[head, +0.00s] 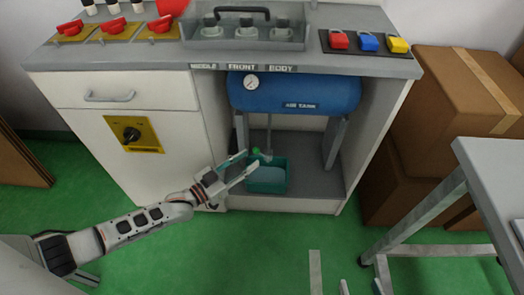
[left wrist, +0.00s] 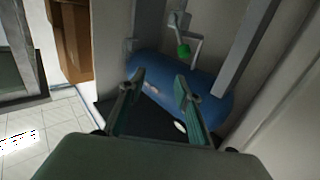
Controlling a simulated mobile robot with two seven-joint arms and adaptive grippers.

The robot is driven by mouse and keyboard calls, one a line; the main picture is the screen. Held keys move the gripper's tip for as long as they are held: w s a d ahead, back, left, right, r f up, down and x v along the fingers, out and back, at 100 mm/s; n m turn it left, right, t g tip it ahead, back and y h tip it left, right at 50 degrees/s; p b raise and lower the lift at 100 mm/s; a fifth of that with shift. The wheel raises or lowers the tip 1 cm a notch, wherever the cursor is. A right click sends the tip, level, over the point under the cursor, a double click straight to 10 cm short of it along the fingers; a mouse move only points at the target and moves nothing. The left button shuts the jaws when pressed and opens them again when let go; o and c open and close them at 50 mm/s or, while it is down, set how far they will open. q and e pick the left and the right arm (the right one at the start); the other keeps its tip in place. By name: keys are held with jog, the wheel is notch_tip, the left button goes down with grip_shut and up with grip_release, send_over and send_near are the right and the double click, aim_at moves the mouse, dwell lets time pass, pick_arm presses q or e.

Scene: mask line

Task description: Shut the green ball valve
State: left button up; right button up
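The green ball valve handle (head: 256,151) shows as a small green spot under the blue air tank (head: 295,95), on a thin grey pipe above a teal bin (head: 267,187). In the left wrist view the green handle (left wrist: 184,50) is beyond the fingertips, toward the right finger's side. My left gripper (head: 250,159) reaches into the cabinet opening with its fingers spread, close to the valve. Its fingers (left wrist: 158,78) show nothing between them but the tank behind. At the bottom edge of the head view, two spaced tips of my right gripper (head: 361,287) show; the rest is cut off.
The cabinet's white door (head: 160,165) is left of the opening, and tank legs (head: 335,142) stand inside. A grey table (head: 495,175) and cardboard boxes (head: 455,95) are at the right. Green floor (head: 270,250) is clear in front.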

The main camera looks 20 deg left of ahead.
aim_at(256, 151)
pick_arm(q)
notch_tip(256, 151, down, 5)
jog(key=a+b, duration=0.2)
jog(key=a, duration=0.1)
jog(key=shift+w+a+r+b+x, duration=0.1)
jog(key=shift+a+b+x, duration=0.15)
jog(key=shift+x, duration=1.3)
jog(key=shift+w+a+r+b+x, duration=0.1)
jog(key=shift+b+x, duration=0.2)
jog(key=shift+x, duration=1.2)
jog(key=shift+w+a+r+b+x, duration=0.1)
jog(key=shift+a+b+x, duration=0.15)
jog(key=shift+x, duration=1.3)
pick_arm(e)
jog(key=shift+s+a+f+m+y, duration=0.15)
jog(key=shift+s+a+f+m, duration=0.35)
jog(key=shift+a+f, duration=0.2)
jog(key=shift+s+a+f+m+y, duration=0.15)
jog(key=shift+s+a+f+m, duration=0.2)
jog(key=shift+a+f+m, duration=0.3)
pick_arm(q)
jog(key=shift+c, duration=0.3)
pick_arm(e)
jog(key=shift+a, duration=0.1)
